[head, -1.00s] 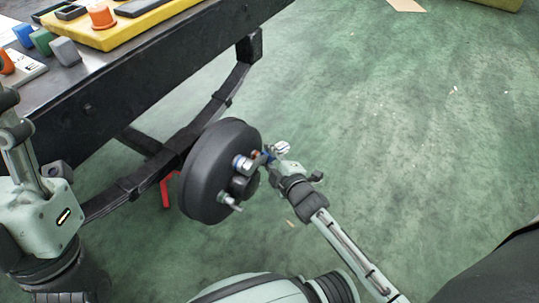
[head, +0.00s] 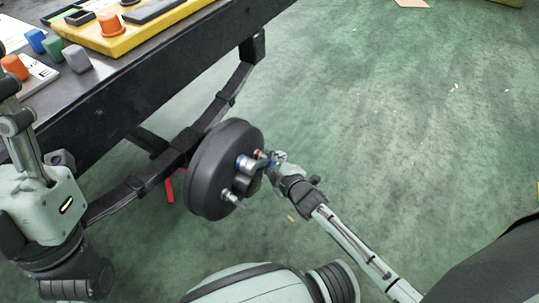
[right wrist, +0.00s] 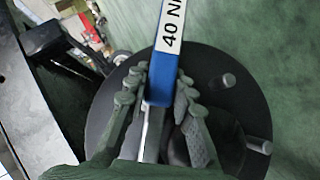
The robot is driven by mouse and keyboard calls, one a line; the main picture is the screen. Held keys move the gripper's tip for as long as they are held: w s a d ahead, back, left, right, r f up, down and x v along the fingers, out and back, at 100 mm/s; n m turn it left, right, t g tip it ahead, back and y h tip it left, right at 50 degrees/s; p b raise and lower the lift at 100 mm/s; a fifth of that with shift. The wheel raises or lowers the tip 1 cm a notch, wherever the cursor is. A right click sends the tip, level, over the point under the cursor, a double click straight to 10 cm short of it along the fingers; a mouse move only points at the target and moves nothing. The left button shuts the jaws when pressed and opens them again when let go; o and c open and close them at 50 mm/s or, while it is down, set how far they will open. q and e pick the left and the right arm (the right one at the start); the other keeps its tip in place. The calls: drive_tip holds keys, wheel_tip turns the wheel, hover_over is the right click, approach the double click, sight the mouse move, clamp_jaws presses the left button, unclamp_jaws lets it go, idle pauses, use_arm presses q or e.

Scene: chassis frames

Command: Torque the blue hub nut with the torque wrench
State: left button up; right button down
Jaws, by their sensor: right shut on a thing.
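A dark round hub drum (head: 205,172) with metal studs stands at the end of an axle. On its face is a small silver-and-blue part (head: 246,163); I cannot tell surely whether it is the blue hub nut. My right gripper (head: 277,170) is at the drum's right side. In the right wrist view my right gripper (right wrist: 160,112) is shut on the blue torque wrench (right wrist: 160,80), which carries a white "40 N" label. The wrench's working end is hidden, so its seating cannot be told. My left arm shows at the left; its gripper is out of view.
A dark workbench (head: 110,85) runs along the upper left. It carries a yellow tray (head: 110,43), an orange cup-like piece and several coloured blocks. A dark curved leaf spring (head: 140,180) passes behind the drum. A red stand (head: 169,188) shows below it.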

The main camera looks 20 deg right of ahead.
drive_tip(key=shift+a+p, duration=0.1)
drive_tip(key=shift+p, duration=0.2)
drive_tip(key=shift+f, duration=0.15)
drive_tip(key=shift+a, duration=0.1)
